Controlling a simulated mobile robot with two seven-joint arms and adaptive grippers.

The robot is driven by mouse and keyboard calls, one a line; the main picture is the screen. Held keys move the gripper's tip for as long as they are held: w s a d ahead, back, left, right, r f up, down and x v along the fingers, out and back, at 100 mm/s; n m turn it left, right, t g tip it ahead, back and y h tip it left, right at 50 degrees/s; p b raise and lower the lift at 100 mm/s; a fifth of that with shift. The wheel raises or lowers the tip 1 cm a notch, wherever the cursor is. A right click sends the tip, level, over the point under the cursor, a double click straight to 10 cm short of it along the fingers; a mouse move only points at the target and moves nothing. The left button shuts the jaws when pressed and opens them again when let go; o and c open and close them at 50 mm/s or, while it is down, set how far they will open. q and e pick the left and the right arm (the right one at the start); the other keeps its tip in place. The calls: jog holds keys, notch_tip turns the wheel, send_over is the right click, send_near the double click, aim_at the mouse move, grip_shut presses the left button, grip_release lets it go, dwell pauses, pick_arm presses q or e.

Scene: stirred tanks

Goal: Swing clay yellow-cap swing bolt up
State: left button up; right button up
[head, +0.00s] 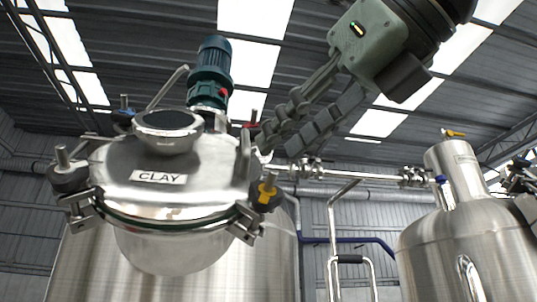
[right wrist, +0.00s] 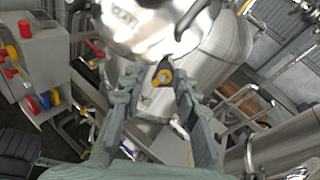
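The clay tank's lid (head: 157,178), labelled CLAY, sits on its round neck at left in the head view. The yellow-cap swing bolt (head: 268,194) is at the lid's right front rim, its dark knob beside the bracket and leaning outward. Whether it sits in its slot I cannot tell. My right gripper (head: 273,142) reaches in from the upper right, its fingers above and behind the yellow cap. No contact is visible. My left gripper is not in view.
Other swing bolts are on the rim: a dark-knobbed one (head: 68,177) at left, a blue-capped one (head: 125,104) behind. A green motor (head: 211,70) stands behind the lid. Another steel tank (head: 470,240) is at right. A grey box with coloured knobs (right wrist: 38,60) is at left.

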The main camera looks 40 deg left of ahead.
jog(key=v, duration=0.6)
jog(key=shift+d, duration=0.35)
jog(key=shift+s, duration=0.15)
